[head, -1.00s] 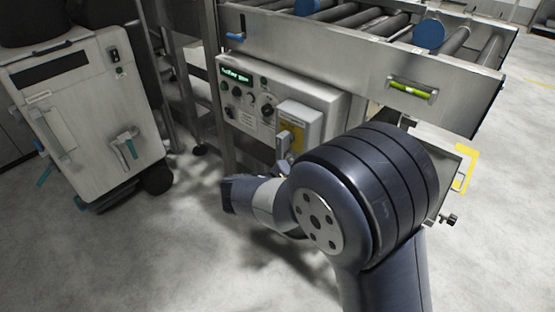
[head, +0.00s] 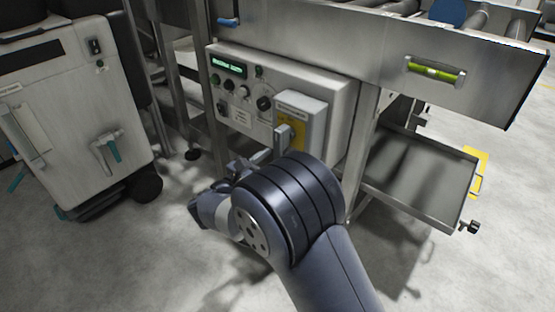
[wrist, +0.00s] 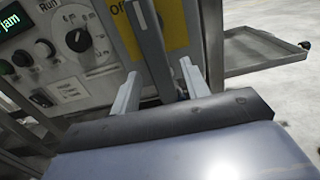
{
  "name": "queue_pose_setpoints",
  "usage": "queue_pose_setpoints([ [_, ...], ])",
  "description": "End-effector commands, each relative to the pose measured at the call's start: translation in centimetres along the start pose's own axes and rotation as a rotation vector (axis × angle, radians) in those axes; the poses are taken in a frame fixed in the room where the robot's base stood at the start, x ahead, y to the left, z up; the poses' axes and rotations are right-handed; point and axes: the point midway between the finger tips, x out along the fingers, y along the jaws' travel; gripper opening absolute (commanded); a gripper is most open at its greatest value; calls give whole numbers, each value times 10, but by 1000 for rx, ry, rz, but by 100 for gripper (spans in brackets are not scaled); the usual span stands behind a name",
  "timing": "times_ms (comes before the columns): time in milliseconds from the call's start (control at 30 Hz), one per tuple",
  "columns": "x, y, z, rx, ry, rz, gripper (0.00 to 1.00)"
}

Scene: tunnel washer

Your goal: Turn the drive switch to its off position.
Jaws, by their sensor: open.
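A grey switch box (head: 305,115) with a yellow plate (head: 294,141) and a grey lever handle (head: 282,140) is on the right of the control panel. The wrist view shows this handle (wrist: 148,42) standing upright over the yellow plate (wrist: 173,20), where the start of the word "Off" shows. My gripper (wrist: 160,68) is open, with one finger on each side of the handle's lower end in that picture; I cannot tell whether they touch it. In the head view my gripper (head: 238,167) is low in front of the panel, partly hidden by my arm.
The control panel (head: 228,92) carries a lit green display, buttons and a black rotary knob (wrist: 78,40) near the word "Run". A metal tray (head: 415,178) juts out at the right. A wheeled cabinet (head: 75,120) stands at the left. The floor between is clear.

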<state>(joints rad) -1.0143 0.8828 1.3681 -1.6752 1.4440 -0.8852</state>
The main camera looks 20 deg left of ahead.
Motion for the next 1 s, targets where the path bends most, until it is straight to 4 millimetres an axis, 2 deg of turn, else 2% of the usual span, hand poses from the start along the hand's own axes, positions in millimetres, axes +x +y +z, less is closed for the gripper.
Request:
queue_pose_setpoints([
  [33, 8, 0, -2, 2, 1, -3, 44],
  [200, 24, 0, -1, 2, 0, -1, 44],
  [533, 27, 0, 1, 1, 1, 0, 44],
  [1000, 27, 0, 0, 1, 1, 0, 6],
])
